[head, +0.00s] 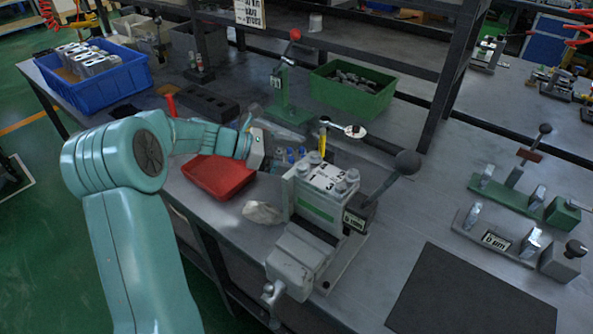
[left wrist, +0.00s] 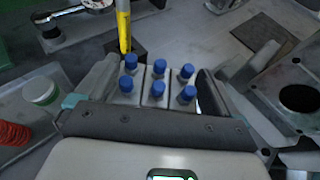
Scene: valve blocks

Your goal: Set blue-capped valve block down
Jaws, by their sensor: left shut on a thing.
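The blue-capped valve block (left wrist: 157,86) is a grey block with two rows of blue caps; it sits between the fingers in the left wrist view. My left gripper (head: 268,150) is shut on it. In the head view only some of the block's blue caps (head: 291,155) show past the gripper, just behind the grey clamp fixture. The gripper hides most of the block there. I cannot tell whether its underside touches the bench. My right gripper is out of view.
A red tray (head: 219,178) lies left of the gripper. A clamp fixture (head: 320,205) with a white-labelled block and black-knobbed lever stands close in front. A yellow-handled tool (left wrist: 123,30) stands beside the held block. A dark mat (head: 470,297) lies clear at front right.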

